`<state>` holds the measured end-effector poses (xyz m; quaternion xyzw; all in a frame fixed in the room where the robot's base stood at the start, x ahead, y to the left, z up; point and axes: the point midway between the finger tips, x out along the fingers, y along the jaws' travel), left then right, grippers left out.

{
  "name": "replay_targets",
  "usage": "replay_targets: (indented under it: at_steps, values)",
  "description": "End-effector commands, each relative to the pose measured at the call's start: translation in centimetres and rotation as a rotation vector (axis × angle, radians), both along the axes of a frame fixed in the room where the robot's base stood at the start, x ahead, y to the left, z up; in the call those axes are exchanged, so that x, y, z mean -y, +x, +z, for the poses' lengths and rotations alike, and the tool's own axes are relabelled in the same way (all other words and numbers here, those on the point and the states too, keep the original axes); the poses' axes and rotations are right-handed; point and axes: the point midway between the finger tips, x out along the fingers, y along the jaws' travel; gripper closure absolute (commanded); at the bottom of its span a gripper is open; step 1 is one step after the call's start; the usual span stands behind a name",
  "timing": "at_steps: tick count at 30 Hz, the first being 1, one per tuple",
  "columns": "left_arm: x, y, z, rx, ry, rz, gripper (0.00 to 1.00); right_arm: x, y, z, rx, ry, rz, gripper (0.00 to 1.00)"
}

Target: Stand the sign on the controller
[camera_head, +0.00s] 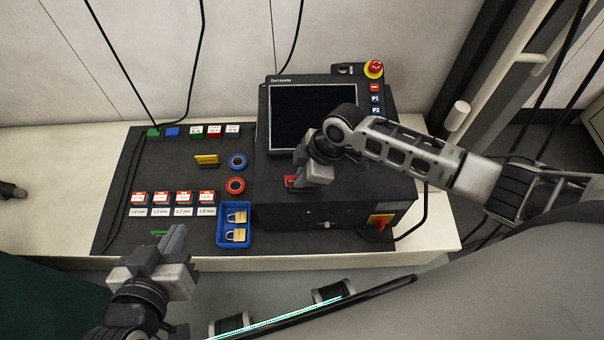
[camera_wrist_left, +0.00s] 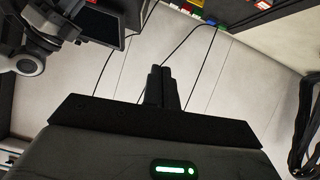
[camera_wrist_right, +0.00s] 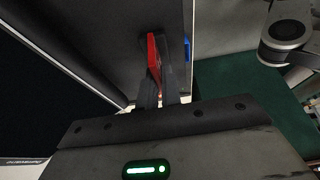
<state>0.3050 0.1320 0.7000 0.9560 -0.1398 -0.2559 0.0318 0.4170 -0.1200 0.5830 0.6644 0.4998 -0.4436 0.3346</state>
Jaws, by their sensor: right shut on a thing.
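The controller (camera_head: 270,205) is a wide black box with a dark tilted screen (camera_head: 310,115) at its back, standing on the bench. My right gripper (camera_head: 297,183) is over the controller's flat top, in front of the screen. It is shut on a small red sign (camera_head: 289,181), which also shows as an upright red plate between the fingers in the right wrist view (camera_wrist_right: 153,60). I cannot tell whether the sign's lower edge touches the top. My left gripper (camera_head: 177,240) is shut and empty in front of the bench; its fingers meet in the left wrist view (camera_wrist_left: 160,85).
A red emergency button (camera_head: 374,68) sits at the controller's back right.

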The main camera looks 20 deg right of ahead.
Motion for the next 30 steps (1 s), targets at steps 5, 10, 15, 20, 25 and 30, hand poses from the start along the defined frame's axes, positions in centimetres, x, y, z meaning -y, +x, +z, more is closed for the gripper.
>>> replay_targets:
  at_steps: [5,10,15,20,25,30]
  values:
    - [0.0,-0.1,0.0,-0.001,0.001,-0.001,1.00,0.0,0.0,-0.1,-0.001,0.000,0.000,0.72]
    - [0.0,-0.1,0.0,-0.001,0.001,-0.001,1.00,0.0,0.0,-0.1,-0.001,0.000,0.000,0.72]
    - [0.1,-0.1,0.4,-0.002,0.000,-0.002,1.00,0.3,-0.1,1.0,-0.001,-0.002,-0.001,0.72]
    - [0.0,-0.2,0.7,-0.013,0.000,-0.002,1.00,1.4,-0.4,3.9,0.002,-0.002,0.001,0.72]
    - [0.0,-0.2,0.9,-0.024,0.000,-0.001,1.00,2.8,-0.8,7.4,0.002,-0.001,0.000,0.72]
    - [-0.1,0.0,1.0,-0.028,0.001,0.002,1.00,3.9,-1.1,10.0,0.000,-0.002,0.000,0.72]
